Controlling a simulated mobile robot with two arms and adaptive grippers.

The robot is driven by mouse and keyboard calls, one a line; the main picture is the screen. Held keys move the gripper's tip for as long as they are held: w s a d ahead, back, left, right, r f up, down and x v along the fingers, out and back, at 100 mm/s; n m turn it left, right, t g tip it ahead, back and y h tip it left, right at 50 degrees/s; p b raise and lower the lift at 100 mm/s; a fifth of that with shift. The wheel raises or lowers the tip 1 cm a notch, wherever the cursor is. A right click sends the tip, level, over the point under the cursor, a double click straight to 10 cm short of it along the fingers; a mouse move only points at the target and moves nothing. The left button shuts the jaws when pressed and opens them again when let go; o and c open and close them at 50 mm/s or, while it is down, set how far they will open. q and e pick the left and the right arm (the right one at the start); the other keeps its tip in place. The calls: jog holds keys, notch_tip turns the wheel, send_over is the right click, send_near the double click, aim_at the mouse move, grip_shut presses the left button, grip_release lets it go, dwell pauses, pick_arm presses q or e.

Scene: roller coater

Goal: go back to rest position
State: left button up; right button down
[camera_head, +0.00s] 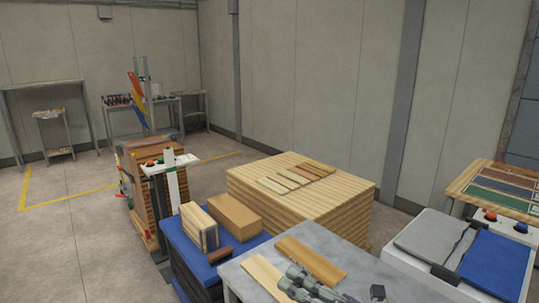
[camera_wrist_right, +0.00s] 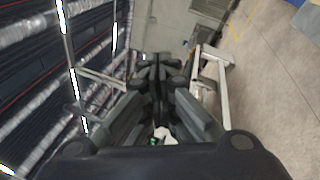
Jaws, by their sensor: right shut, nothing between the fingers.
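My right gripper (camera_head: 296,272) shows at the bottom edge of the head view, over the grey table (camera_head: 235,272). In the right wrist view my right gripper (camera_wrist_right: 155,62) has its fingers together with nothing between them. Part of its arm is cut off by the lower edge of the head view. My left gripper is not in view.
Two wooden boards, one light (camera_head: 264,275) and one brown (camera_head: 311,259), lie on the grey table near my right gripper. A large wood stack (camera_head: 300,205) stands behind. A white machine (camera_head: 440,280) with a blue panel is at right. Open floor (camera_head: 60,240) lies at left.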

jog(key=w+d+f+m+t+h, duration=0.25)
jog(key=d+m+t+h, duration=0.65)
jog(key=m, duration=0.8)
jog(key=s+d+f+m+g+h, duration=0.2)
jog(key=s+d+f+m+g, duration=0.1)
jog(key=f, duration=0.3)
jog(key=s+d+f+m+g+h, duration=0.2)
jog(key=s+f+m+g+h, duration=0.1)
jog(key=s+f+m+g, duration=0.1)
jog(key=s+d+f+m+g+h, duration=0.3)
jog(key=s+f+m+g, duration=0.1)
jog(key=f, duration=0.4)
jog(key=shift+s+d+f, duration=0.3)
jog(key=shift+s+d, duration=0.05)
jog(key=shift+s, duration=0.2)
jog(key=s+a+f+m+g+y, duration=0.1)
jog(key=s+f+g, duration=0.25)
jog(key=s, duration=0.35)
jog(key=s+a+f+m+g, duration=0.1)
jog(key=s+f+m+g, duration=0.2)
jog(key=s, duration=0.5)
notch_tip(320, 180, down, 30)
jog(key=s+n+g+b, duration=0.2)
jog(key=b, duration=0.1)
jog(key=s+d+f+b, duration=0.1)
jog(key=s+d+f, duration=0.2)
jog(key=s+f, duration=1.3)
jog(key=shift+s+f+g+b, duration=0.15)
jog(key=shift+f+g+b, duration=0.25)
jog(key=shift+f, duration=0.3)
